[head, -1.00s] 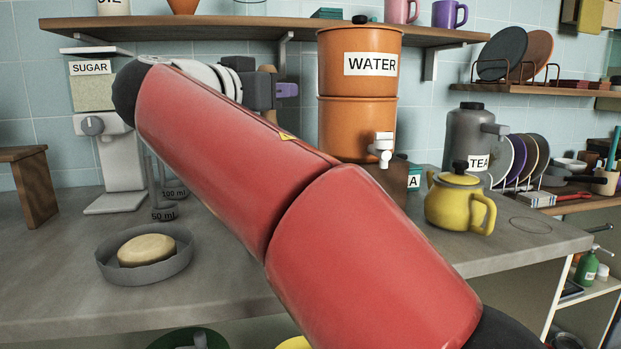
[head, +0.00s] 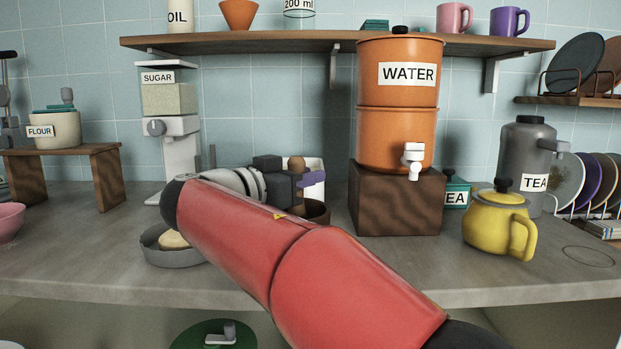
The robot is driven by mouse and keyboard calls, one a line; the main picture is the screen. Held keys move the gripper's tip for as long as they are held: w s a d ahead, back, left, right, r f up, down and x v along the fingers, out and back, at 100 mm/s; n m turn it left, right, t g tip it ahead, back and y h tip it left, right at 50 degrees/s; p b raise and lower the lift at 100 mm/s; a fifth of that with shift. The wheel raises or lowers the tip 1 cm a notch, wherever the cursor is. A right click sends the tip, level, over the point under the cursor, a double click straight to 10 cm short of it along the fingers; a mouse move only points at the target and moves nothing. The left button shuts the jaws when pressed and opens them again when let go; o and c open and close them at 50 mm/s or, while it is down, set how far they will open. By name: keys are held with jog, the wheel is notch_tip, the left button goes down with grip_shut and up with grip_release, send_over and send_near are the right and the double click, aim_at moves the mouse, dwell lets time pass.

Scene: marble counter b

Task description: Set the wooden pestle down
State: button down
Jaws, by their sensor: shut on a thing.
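My gripper (head: 308,180), with purple fingertips, is at the end of my red arm, low over the back of the counter in the head view. It is shut on the wooden pestle (head: 297,163). Only the rounded brown top of the pestle shows above the jaws; its lower part is hidden by my gripper. I cannot tell whether the pestle touches anything below. A dark brown bowl (head: 318,212) stands just below and right of my gripper, partly hidden by my arm.
A white container (head: 313,165) stands behind my gripper. The orange water dispenser (head: 398,130) on its wooden block (head: 395,205) is to the right, then a yellow teapot (head: 490,225). A grey dish (head: 165,250) with a yellowish object is partly behind my arm. Bare counter (head: 100,240) lies left.

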jog(key=shift+f, duration=0.15)
jog(key=c, duration=1.2)
grip_release()
jog(key=shift+r, duration=0.2)
jog(key=shift+s+a, duration=0.15)
jog(key=shift+a, duration=0.15)
jog(key=b+v, duration=0.1)
jog(key=v, duration=1)
jog(key=shift+s, duration=0.2)
jog(key=shift+a, duration=0.1)
